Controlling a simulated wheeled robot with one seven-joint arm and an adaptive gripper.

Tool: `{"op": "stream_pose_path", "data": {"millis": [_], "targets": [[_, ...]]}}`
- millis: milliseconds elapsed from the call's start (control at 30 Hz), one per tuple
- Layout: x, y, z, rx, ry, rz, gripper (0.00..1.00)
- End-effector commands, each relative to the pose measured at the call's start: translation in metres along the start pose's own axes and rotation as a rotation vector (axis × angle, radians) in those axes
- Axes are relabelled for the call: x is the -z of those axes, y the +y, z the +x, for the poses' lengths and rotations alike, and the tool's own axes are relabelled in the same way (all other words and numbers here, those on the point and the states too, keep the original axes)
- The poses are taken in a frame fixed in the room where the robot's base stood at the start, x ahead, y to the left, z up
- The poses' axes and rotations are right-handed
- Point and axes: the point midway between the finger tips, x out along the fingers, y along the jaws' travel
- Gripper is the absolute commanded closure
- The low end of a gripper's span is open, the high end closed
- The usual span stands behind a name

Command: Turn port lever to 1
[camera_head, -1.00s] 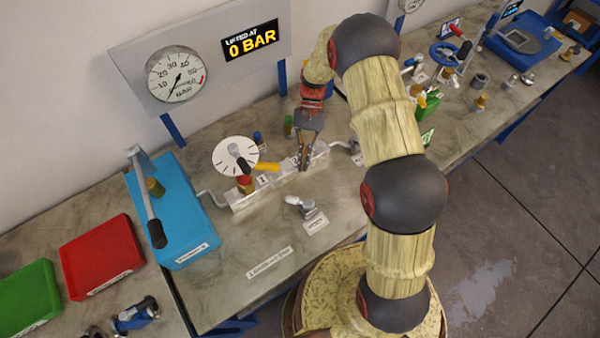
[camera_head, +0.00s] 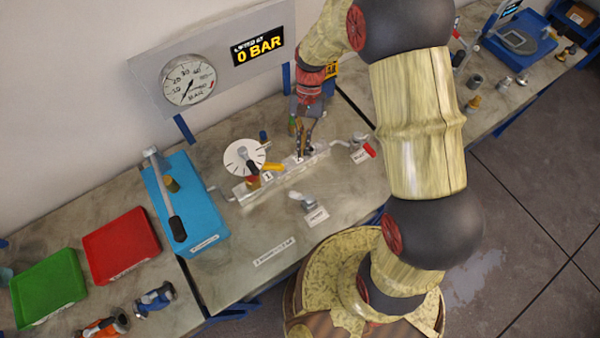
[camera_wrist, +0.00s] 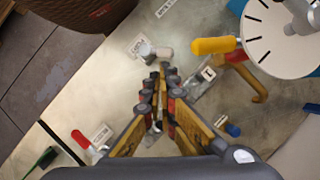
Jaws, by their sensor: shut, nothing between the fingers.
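A metal manifold block (camera_head: 285,176) lies across the bench with small number plates on it; one reading 1 (camera_head: 268,176) also shows in the wrist view (camera_wrist: 208,73). A yellow lever (camera_head: 273,167) points right beside the white dial (camera_head: 240,153); it shows in the wrist view (camera_wrist: 254,90). A grey-white lever (camera_head: 308,205) with a label stands in front of the block. It shows in the wrist view (camera_wrist: 158,52). I cannot read which lever is labelled port. My gripper (camera_head: 302,155) is shut and empty, pointing down at the block, right of the yellow lever. Contact is unclear.
A blue pump unit (camera_head: 187,208) with a long handle stands left. Red (camera_head: 120,247) and green (camera_head: 48,286) trays lie far left.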

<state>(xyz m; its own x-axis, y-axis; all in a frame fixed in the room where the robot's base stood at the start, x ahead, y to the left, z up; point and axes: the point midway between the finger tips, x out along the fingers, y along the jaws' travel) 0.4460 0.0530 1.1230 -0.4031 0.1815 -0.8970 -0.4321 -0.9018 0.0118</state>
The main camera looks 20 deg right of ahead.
Motion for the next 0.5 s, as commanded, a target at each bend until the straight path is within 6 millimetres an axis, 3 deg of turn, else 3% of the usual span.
{"op": "stream_pose_path", "data": {"millis": [167, 300, 500], "targets": [[0.011, 0.009, 0.029, 0.022, 0.119, 0.066, 1.00], [0.028, 0.005, 0.030, 0.046, 0.185, 0.095, 1.00], [0.034, 0.004, 0.045, 0.051, 0.194, 0.107, 1.00]]}}
